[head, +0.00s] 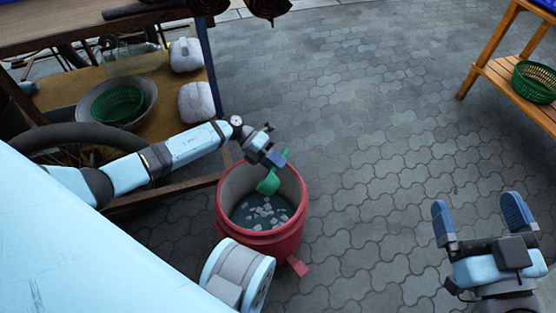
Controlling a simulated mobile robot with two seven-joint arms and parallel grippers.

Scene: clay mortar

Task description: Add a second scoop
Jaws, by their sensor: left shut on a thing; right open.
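My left gripper (276,158) reaches in from the left and is shut on a green scoop (268,183). The scoop is at the mouth of a round red bucket (262,241), by its far inner wall. The bucket stands on the paving, and several pale grey lumps (264,213) lie on its dark bottom. I cannot tell whether the scoop holds anything. My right gripper (480,218) is open and empty over the paving at the lower right, well apart from the bucket.
A cart with a wheel (75,150) stands at the left, with a green basket in a metal bowl (144,93) and two pale wrapped blocks (197,102) on its shelf. A wooden rack (497,77) with a green basket (535,81) stands at the right. Open paving (360,150) lies between.

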